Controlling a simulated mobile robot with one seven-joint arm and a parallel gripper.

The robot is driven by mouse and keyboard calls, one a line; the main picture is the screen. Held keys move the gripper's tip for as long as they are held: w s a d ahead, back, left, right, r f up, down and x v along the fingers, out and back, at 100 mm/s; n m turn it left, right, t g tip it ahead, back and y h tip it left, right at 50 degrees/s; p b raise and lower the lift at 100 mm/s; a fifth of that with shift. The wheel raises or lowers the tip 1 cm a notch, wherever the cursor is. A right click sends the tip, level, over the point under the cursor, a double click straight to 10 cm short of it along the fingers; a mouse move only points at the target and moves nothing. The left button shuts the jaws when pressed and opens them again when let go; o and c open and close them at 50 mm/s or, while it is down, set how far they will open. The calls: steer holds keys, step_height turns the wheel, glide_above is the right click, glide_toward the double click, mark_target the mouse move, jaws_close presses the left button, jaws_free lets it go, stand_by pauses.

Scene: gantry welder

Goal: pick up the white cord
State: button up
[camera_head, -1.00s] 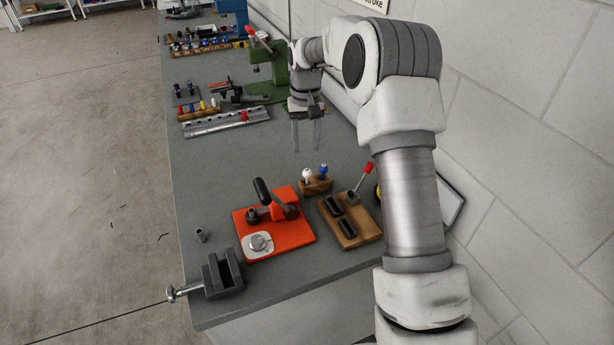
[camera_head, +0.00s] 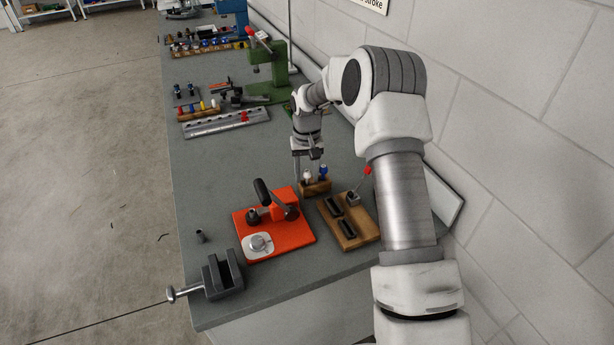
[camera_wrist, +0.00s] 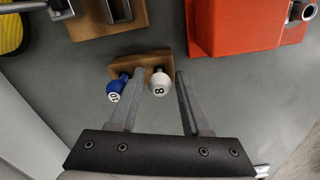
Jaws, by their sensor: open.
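No loose cord is plain to see. The white thing here is a round white head marked 8 (camera_wrist: 160,84), standing in a small wooden block (camera_wrist: 142,66); in the head view the white head (camera_head: 307,175) sits on the same block (camera_head: 316,189). A blue head marked 10 (camera_wrist: 116,91) stands beside it at left in the wrist view. My gripper (camera_wrist: 159,74) is open. Its fingers appear on either side of the white head, the left finger between white and blue. I cannot tell whether they touch it.
A red-orange plate with a black-handled clamp (camera_head: 300,238) lies left of the block. A wooden base with black slots (camera_head: 352,238) and a red-knobbed lever stands at right. A grey vise (camera_head: 222,277) is at the front edge. A wall runs along the right.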

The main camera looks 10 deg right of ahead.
steer(key=shift+c, duration=0.3)
jaws_close()
steer(key=shift+r, duration=0.15)
